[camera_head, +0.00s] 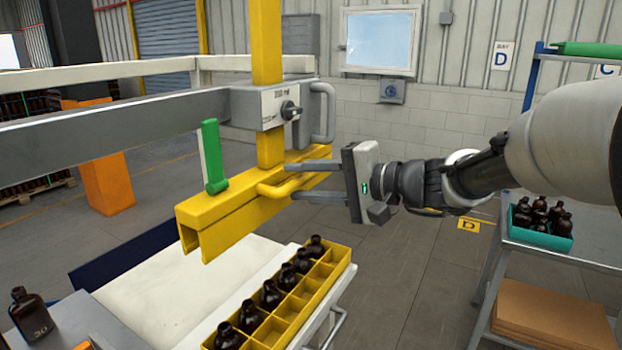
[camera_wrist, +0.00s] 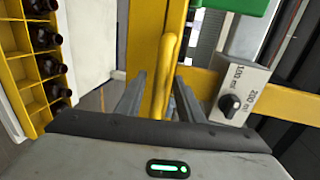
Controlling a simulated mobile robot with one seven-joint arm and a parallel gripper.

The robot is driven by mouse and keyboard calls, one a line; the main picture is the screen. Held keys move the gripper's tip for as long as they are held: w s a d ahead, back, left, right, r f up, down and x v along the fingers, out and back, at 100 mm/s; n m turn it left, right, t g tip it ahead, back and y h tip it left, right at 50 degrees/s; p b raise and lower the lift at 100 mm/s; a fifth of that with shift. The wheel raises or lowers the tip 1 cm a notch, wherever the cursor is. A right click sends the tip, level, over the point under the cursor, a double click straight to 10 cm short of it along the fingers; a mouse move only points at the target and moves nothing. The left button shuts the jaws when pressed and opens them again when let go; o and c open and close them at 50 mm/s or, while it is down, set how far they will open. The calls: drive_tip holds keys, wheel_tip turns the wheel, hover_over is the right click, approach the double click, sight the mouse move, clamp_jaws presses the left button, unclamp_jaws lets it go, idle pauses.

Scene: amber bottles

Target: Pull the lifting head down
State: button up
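The lifting head (camera_head: 225,220) is a yellow channel-shaped beam on a yellow post, hanging above the white bench top. A yellow bar handle (camera_head: 268,190) sticks out from its near side. My gripper (camera_head: 291,181) is at this handle, with one finger above it and one below it. In the wrist view the handle (camera_wrist: 163,75) stands between the two fingers, with a gap visible on each side. The gripper is open. Whether the fingertips touch the beam behind the handle cannot be told.
A yellow crate (camera_head: 340,262) with several amber bottles stands below the head. A lone bottle (camera_head: 30,314) stands at lower left. A grey box with a black knob (camera_head: 290,110) and a green lever (camera_head: 212,155) sit near the post. A shelf rack with a teal tray (camera_head: 540,236) is at right.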

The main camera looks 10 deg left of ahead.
drive_tip(key=shift+w+a+f, duration=0.1)
drive_tip(key=shift+w+a, duration=0.05)
drive_tip(key=shift+a, duration=0.3)
clamp_jaws()
wheel_tip(320, 180, down, 21)
drive_tip(key=b, duration=2.3)
drive_tip(key=shift+f, duration=0.15)
drive_tip(key=shift+d, duration=0.1)
unclamp_jaws()
